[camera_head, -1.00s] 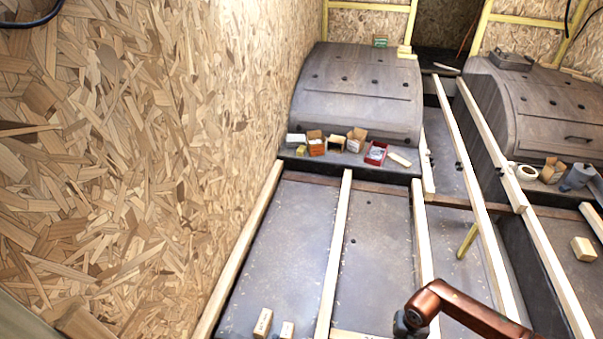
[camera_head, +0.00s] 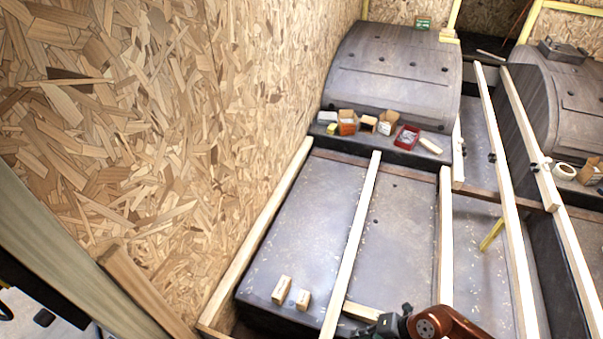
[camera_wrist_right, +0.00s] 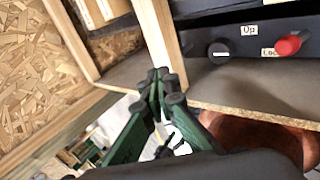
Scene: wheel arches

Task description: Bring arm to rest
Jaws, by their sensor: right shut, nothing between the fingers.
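My right arm comes in at the bottom right of the head view as an orange-brown link. My right gripper (camera_head: 372,327) is dark and partly cut off by the bottom edge, beside the wooden battens. In the right wrist view its green fingers (camera_wrist_right: 160,82) meet at the tips, with nothing between them. The tips are in front of a pale batten and a brown ledge; I cannot tell whether they touch. My left gripper is not in view.
Two small wood blocks (camera_head: 291,293) lie on the grey floor panel. A batten (camera_head: 352,245) runs along it. Small boxes (camera_head: 347,122) and a red tray (camera_head: 406,137) stand before the wheel arch (camera_head: 390,75). The wrist view shows a dark panel with a red knob (camera_wrist_right: 288,45).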

